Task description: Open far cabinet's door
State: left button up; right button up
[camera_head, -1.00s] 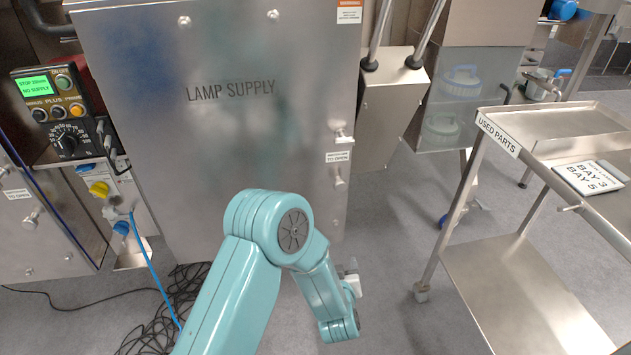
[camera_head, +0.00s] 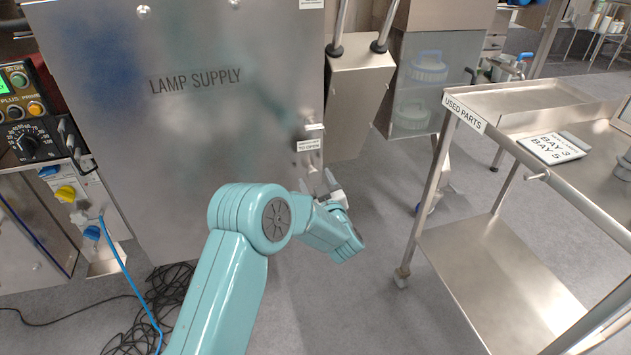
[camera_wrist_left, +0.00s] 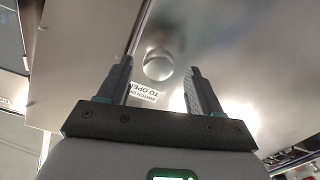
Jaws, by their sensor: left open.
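The steel cabinet (camera_head: 200,150) marked LAMP SUPPLY stands in front of me in the head view, its door shut. My left gripper (camera_head: 327,188) is at the door's right edge, below that label. In the left wrist view the open left gripper (camera_wrist_left: 160,75) has a round metal knob (camera_wrist_left: 158,65) in line with the gap between its fingers. No contact shows, and I cannot tell the remaining distance. The right gripper is out of view.
A steel cart (camera_head: 500,270) labelled USED PARTS stands at the right. A control box (camera_head: 25,110) and a blue cable (camera_head: 130,285) are at the left, with black cables on the floor. Free floor (camera_head: 350,290) lies between cabinet and cart.

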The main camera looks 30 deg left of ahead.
pick_arm(q)
jog(key=shift+x, duration=1.2)
jog(key=shift+w, duration=0.1)
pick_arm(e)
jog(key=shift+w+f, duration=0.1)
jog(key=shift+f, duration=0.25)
